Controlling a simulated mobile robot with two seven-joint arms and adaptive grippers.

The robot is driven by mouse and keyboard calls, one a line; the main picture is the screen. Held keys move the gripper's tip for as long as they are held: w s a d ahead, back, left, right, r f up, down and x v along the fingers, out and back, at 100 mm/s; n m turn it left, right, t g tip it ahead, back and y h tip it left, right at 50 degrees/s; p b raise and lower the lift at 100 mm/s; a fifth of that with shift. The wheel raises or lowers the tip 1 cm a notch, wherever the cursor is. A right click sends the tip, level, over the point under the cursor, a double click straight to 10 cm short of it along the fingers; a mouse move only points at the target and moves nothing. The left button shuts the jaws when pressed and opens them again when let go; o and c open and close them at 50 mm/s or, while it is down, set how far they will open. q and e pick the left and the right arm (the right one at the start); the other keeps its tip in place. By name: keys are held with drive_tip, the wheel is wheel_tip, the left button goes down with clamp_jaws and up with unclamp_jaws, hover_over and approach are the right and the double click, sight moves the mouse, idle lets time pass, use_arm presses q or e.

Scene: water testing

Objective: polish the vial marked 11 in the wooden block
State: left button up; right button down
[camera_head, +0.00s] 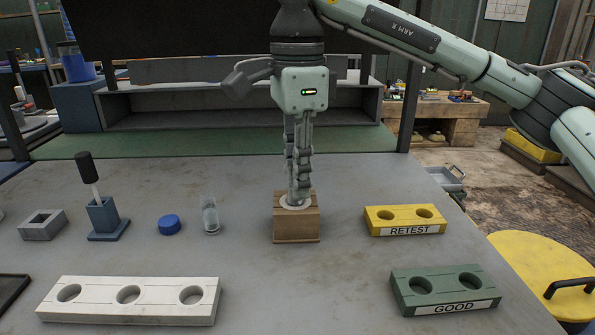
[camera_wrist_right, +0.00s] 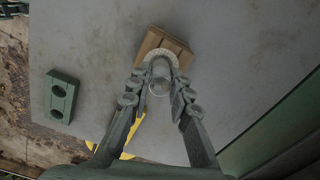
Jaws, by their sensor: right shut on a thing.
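The wooden block (camera_head: 297,228) stands upright on the grey table, with a pale lining ring (camera_head: 284,201) around the opening in its top. My right gripper (camera_head: 298,198) points straight down into this opening. It is shut on a clear glass vial (camera_wrist_right: 160,85), seen between the fingers in the right wrist view, where the wooden block (camera_wrist_right: 179,46) also shows. The fingers hide most of the vial, and I cannot read any number on it. Another clear glass piece (camera_head: 210,216) stands on the table to the left of the block. My left gripper is not in view.
A yellow RETEST rack (camera_head: 404,222) and a green GOOD rack (camera_head: 444,291) stand right, both with empty holes. A white rack (camera_head: 130,312) with empty holes lies front left. A blue cap (camera_head: 169,224), a black-handled tool (camera_head: 87,170) in its stand and a grey square holder (camera_head: 42,225) stand left.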

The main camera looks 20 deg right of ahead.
drive_tip(key=shift+f, duration=0.35)
idle(0.4)
drive_tip(key=shift+f+b, duration=0.15)
drive_tip(key=shift+b, duration=0.15)
drive_tip(key=shift+f+b, duration=0.3)
drive_tip(key=shift+f, duration=0.1)
drive_tip(key=shift+r+p, duration=0.4)
drive_tip(key=shift+r, duration=0.15)
drive_tip(key=shift+r, duration=0.1)
wheel_tip(320, 180, up, 7)
drive_tip(key=p, duration=0.5)
